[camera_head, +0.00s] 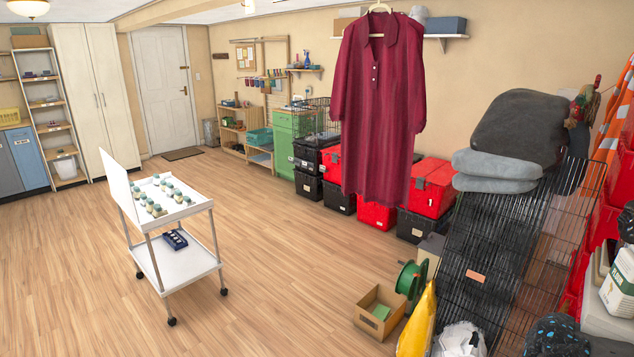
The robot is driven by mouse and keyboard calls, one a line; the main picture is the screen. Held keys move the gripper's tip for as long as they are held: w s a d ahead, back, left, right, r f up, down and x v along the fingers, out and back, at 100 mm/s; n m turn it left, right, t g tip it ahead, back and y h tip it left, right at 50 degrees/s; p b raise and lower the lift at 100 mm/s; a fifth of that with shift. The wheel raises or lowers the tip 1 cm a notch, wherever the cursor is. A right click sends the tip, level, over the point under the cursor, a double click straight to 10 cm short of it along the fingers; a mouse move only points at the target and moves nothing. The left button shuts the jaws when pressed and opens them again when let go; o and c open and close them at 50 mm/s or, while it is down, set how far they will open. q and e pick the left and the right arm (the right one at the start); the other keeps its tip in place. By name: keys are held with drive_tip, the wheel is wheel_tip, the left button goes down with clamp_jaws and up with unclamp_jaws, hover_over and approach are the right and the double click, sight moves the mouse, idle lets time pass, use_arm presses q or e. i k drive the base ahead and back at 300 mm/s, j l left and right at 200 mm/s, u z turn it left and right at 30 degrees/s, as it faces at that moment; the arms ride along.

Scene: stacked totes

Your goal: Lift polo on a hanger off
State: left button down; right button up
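A long dark red polo (378,110) with a collar and a buttoned placket hangs on a pale hanger (379,7) in the upper middle right of the head view. The hanger's hook reaches the top edge of the picture, so what it hangs from is hidden or out of view. The polo hangs upright and straight, in front of stacked totes. Neither of my grippers shows in the head view.
Red and black totes (432,188) are stacked behind the polo. A black wire crate (485,245) with grey cushions stands at right. A white wheeled cart (180,262) stands left of centre. An open cardboard box (367,318) lies on the floor. The wooden floor between is clear.

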sight(378, 94)
drive_tip(key=i+z, duration=0.1)
drive_tip(key=i, duration=0.4)
drive_tip(key=i+j+z, duration=0.1)
drive_tip(key=i, duration=0.45)
drive_tip(key=i+j, duration=0.2)
drive_tip(key=i, duration=0.3)
drive_tip(key=z, duration=0.05)
